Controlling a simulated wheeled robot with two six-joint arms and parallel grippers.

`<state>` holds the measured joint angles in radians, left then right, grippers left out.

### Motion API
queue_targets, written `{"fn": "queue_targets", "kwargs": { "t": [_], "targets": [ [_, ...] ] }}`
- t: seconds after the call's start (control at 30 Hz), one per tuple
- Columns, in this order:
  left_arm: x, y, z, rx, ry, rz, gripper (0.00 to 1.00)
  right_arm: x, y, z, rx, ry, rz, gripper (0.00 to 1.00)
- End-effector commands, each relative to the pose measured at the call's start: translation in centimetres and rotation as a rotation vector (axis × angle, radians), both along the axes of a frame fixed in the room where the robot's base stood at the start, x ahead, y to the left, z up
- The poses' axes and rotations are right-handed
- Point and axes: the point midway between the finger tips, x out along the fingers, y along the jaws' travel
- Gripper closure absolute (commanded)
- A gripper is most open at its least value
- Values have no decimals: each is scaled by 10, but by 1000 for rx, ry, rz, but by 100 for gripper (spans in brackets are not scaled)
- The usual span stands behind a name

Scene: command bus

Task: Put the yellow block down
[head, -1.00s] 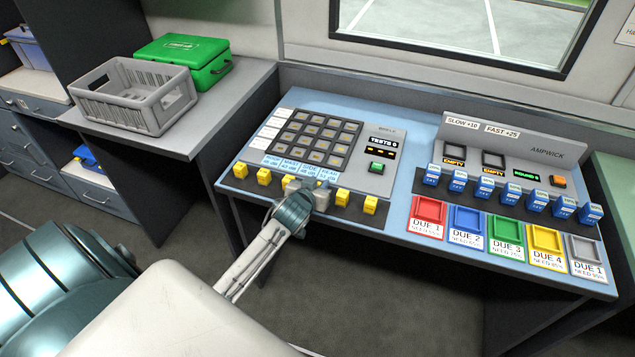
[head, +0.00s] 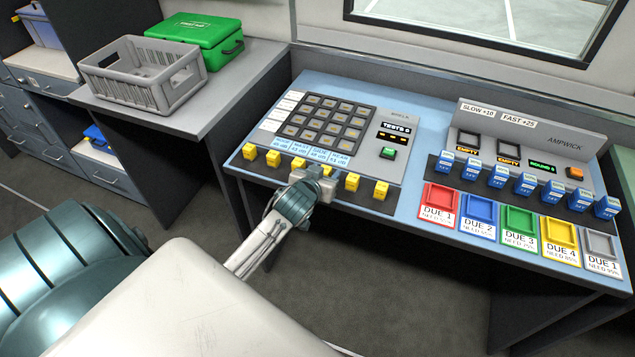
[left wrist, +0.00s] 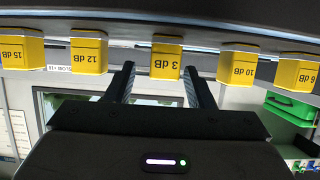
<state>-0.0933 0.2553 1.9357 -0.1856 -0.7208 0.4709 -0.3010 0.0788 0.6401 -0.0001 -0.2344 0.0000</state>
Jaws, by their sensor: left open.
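Several yellow blocks stand in a row along the console's front edge, one of them a yellow block (head: 351,182) just right of my left gripper. My left gripper (head: 316,187) is at the middle of this row, with its jaws apart. In the left wrist view, my left gripper's fingers (left wrist: 158,72) point at the yellow 3 dB block (left wrist: 167,58), which appears upside down between the tips. I see gaps on both sides of it. The 12 dB block (left wrist: 88,52) and 10 dB block (left wrist: 238,64) flank it. My right gripper is not in view.
The console (head: 415,185) has a keypad (head: 319,125) behind the row and blue blocks (head: 469,172) at right, above coloured trays (head: 478,212). A grey crate (head: 125,95) and green case (head: 212,45) stand on the left counter. Open floor lies before the console.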

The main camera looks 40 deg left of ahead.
Motion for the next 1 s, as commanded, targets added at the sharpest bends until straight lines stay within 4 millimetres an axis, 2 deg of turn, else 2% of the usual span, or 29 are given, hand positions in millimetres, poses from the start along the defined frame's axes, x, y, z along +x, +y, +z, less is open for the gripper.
{"fn": "queue_targets", "kwargs": {
  "t": [0.03, 0.2, 0.37, 0.4, 0.47, 0.6, 0.73, 1.0],
  "targets": [
    [-8, -5, 2, 0, -1, -1, 51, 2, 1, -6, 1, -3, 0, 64],
    [-37, -12, 17, -1, 1, -1, 51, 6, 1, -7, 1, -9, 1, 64],
    [-54, -16, 25, 0, 2, 0, 51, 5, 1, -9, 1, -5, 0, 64],
    [-56, -16, 26, 0, 1, 0, 47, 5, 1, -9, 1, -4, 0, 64],
    [-58, -17, 30, 0, 1, 0, 47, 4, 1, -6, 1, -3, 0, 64],
    [-63, -15, 37, 1, 4, 0, 47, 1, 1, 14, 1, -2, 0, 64],
    [-60, -12, 33, 0, 3, 1, 47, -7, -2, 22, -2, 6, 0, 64],
    [-23, -3, 14, 0, 1, 1, 47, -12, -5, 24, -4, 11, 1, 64]
  ]
}}
